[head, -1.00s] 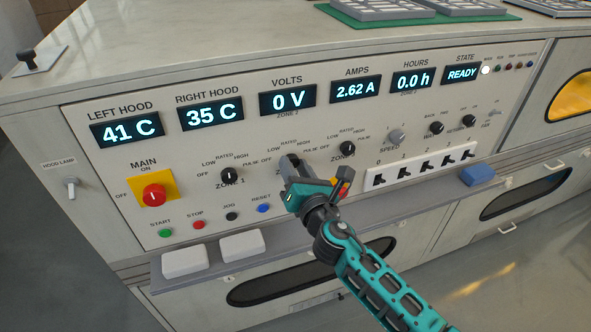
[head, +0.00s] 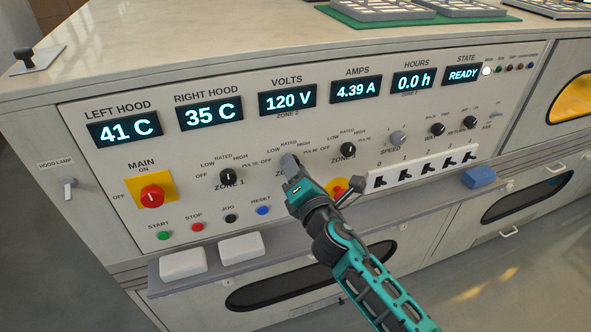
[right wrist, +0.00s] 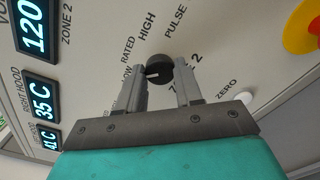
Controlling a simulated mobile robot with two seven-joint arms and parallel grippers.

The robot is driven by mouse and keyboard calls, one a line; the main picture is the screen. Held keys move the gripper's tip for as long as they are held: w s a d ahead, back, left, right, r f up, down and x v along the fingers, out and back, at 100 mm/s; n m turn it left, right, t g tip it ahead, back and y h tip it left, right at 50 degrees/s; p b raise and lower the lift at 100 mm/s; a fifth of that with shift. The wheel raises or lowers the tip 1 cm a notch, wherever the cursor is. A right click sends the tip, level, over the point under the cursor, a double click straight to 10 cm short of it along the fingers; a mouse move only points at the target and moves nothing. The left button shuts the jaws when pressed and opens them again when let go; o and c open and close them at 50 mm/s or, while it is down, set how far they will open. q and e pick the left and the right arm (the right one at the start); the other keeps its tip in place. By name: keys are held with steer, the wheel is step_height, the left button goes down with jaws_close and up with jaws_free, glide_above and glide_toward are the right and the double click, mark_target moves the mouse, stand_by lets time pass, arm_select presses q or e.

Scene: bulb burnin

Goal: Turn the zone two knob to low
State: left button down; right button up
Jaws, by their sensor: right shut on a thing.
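The zone two knob (right wrist: 158,68) is a small black dial on the sloped panel. In the right wrist view its white mark points towards the partly covered LOW label. My right gripper (head: 291,168) is at this knob, its fingers on either side and shut on it, and hides most of it in the head view. The volts display (head: 287,98), labelled ZONE 2, reads 120 V. The amps display (head: 356,89) reads 4.39 A. My left gripper is not in view.
The zone one knob (head: 228,177) and zone three knob (head: 348,149) flank the held knob. A red button on yellow (head: 337,188) lies close behind my right wrist. The red main switch (head: 152,196) is at left. A ledge (head: 210,267) runs below the panel.

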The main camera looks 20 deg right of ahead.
steer(key=o, duration=1)
steer(key=shift+o, duration=0.2)
steer(key=shift+s, duration=0.1)
steer(key=s+b, duration=0.1)
steer(key=s, duration=1.1)
steer(key=shift+s+d, duration=0.25)
steer(key=shift+s, duration=0.1)
steer(key=s+f+m+g, duration=0.3)
steer(key=s+f+m, duration=0.2)
steer(key=f+m, duration=0.4)
steer(key=s+d+f+m+g+y, duration=0.1)
steer(key=s+f+m+g, duration=0.3)
steer(key=f+m, duration=0.6)
steer(key=s+m, duration=0.1)
steer(key=m, duration=0.3)
steer(key=shift+s, duration=0.3)
